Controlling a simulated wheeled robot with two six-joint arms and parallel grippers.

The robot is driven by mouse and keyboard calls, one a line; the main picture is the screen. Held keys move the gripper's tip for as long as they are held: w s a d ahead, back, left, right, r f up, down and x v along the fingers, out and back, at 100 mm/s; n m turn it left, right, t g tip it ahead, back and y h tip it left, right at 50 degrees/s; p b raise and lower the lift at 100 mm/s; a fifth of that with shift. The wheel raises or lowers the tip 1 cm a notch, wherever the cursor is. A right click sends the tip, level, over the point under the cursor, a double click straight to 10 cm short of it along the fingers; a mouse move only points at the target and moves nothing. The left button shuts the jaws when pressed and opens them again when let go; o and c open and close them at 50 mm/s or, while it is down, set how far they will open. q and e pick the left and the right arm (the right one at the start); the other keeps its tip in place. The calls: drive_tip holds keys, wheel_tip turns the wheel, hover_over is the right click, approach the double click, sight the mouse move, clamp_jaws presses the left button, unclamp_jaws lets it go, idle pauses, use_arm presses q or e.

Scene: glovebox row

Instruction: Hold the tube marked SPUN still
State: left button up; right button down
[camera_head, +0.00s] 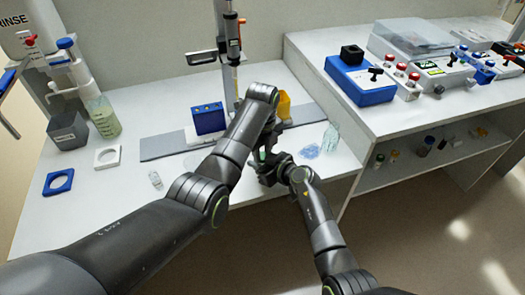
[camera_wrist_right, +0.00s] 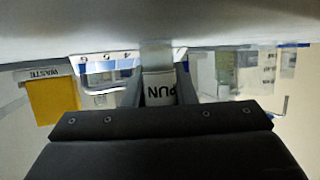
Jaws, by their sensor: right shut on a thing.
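The tube marked SPUN shows in the right wrist view (camera_wrist_right: 160,88), its white label reading "PUN" upside down between my two fingers. My right gripper (camera_wrist_right: 160,95) is shut on it. In the head view my right gripper (camera_head: 264,166) is above the front of the white table, and only a small greenish bit of the tube shows there. My left gripper (camera_head: 268,139) comes down from above, close over the right gripper. Its fingers are hidden behind my arm and small, so I cannot tell if they touch the tube.
A blue rack (camera_head: 208,119) stands on a grey mat (camera_head: 163,146) behind my left arm. A yellow waste bin (camera_wrist_right: 52,100) stands behind the grippers.

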use_arm(q)
drive_tip(key=c, duration=0.3)
drive_tip(key=shift+n, duration=1.7)
drive_tip(key=shift+c, duration=0.2)
drive_tip(key=o, duration=1.1)
drive_tip(key=shift+r, duration=2.3)
use_arm(e)
drive_tip(key=c, duration=1.1)
unclamp_jaws()
